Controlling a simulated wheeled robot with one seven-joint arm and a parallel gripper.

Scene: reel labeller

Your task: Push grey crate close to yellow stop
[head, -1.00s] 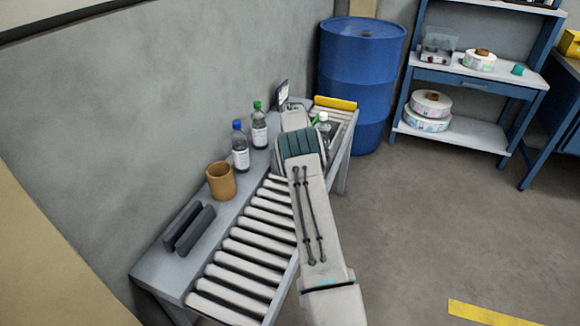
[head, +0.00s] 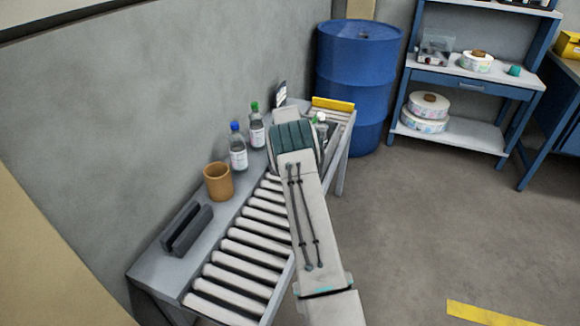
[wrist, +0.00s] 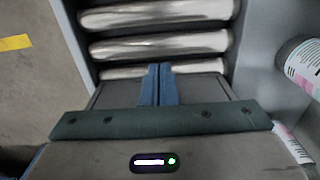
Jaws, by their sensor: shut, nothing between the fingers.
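The yellow stop (head: 333,104) stands across the far end of the roller conveyor (head: 239,263). A dark grey edge (head: 334,129), which looks like part of the grey crate, shows just right of my arm and short of the stop; my arm hides most of it. A bottle with a green and white cap (head: 320,118) stands there. In the wrist view my gripper (wrist: 158,72) is shut and empty.
On the wall-side ledge stand a blue-capped bottle (head: 238,147), a green-capped bottle (head: 256,126), a brown cup (head: 218,182) and a dark grey slotted holder (head: 187,229). A blue barrel (head: 359,75) stands beyond the conveyor. The floor to the right is open.

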